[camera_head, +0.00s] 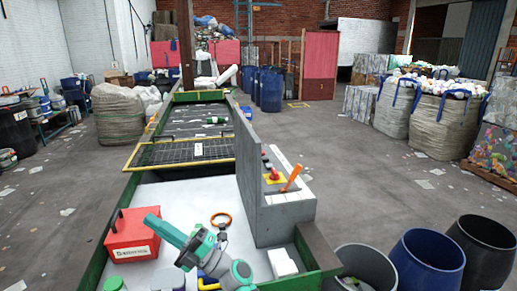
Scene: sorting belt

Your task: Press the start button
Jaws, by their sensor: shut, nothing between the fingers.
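A control panel sits on the grey block (285,213) beside the belt. A red mushroom-shaped button (274,174) stands on a yellow plate there. Small dark and red controls (265,157) show behind it, too small to tell apart. An orange upright piece (292,177) rises at the panel's right. I cannot tell which control is the start button. My teal and grey arm links show at the bottom centre, over the white work surface (175,194) and left of the panel.
A red box (132,236) stands at left on the work surface. An orange ring (221,219) and a white block (282,263) lie there too. The belt (190,122) with a yellow-edged mesh guard runs away behind. Several bins, including a blue one (428,262), stand at lower right.

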